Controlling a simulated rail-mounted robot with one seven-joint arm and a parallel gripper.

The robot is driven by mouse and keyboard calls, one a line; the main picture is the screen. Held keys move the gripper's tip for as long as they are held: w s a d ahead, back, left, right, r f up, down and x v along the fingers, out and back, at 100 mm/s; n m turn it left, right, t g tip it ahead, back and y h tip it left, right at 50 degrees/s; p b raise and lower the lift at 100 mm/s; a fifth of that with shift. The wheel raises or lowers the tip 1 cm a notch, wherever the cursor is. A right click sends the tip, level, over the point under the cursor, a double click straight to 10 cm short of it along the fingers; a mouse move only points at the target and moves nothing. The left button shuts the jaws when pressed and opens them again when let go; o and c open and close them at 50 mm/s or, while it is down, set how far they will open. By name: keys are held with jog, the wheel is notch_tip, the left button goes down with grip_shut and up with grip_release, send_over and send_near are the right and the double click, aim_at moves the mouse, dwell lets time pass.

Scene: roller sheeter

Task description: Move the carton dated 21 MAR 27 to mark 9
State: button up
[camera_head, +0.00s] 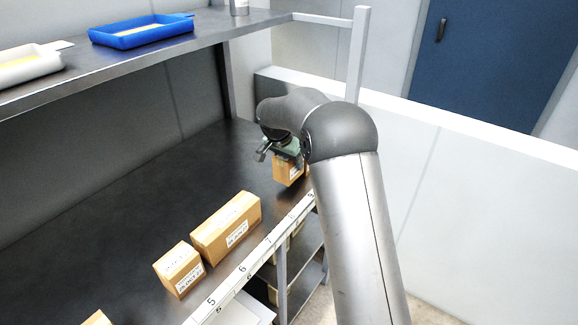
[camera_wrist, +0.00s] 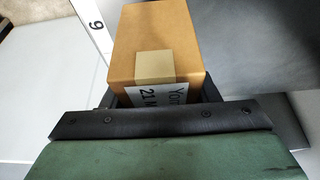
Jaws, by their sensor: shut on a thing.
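The carton (camera_wrist: 155,45) fills the middle of the wrist view. Its label shows "21 M", with the rest cut off by my gripper. My gripper (camera_wrist: 160,100) is shut on this carton. In the head view the carton (camera_head: 287,172) is at the far right end of the dark shelf, near its front edge, partly hidden by my gripper (camera_head: 278,155) and arm. Mark 9 (camera_wrist: 96,25) is on the white edge strip, just left of the carton in the wrist view. I cannot tell whether the carton touches the shelf.
A long carton (camera_head: 226,228) and a small carton (camera_head: 179,270) stand along the numbered front strip (camera_head: 240,268), with another carton (camera_head: 97,319) at the bottom edge. An upper shelf holds a blue tray (camera_head: 140,31) and a white tray (camera_head: 28,66). The shelf behind the cartons is clear.

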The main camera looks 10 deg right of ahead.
jog(key=shift+w+f, duration=0.2)
jog(key=shift+f, duration=0.1)
jog(key=shift+w+f, duration=0.1)
jog(key=shift+f, duration=1.45)
jog(key=shift+f, duration=0.2)
jog(key=o, duration=1.1)
jog(key=shift+c, duration=0.2)
jog(key=shift+r, duration=0.15)
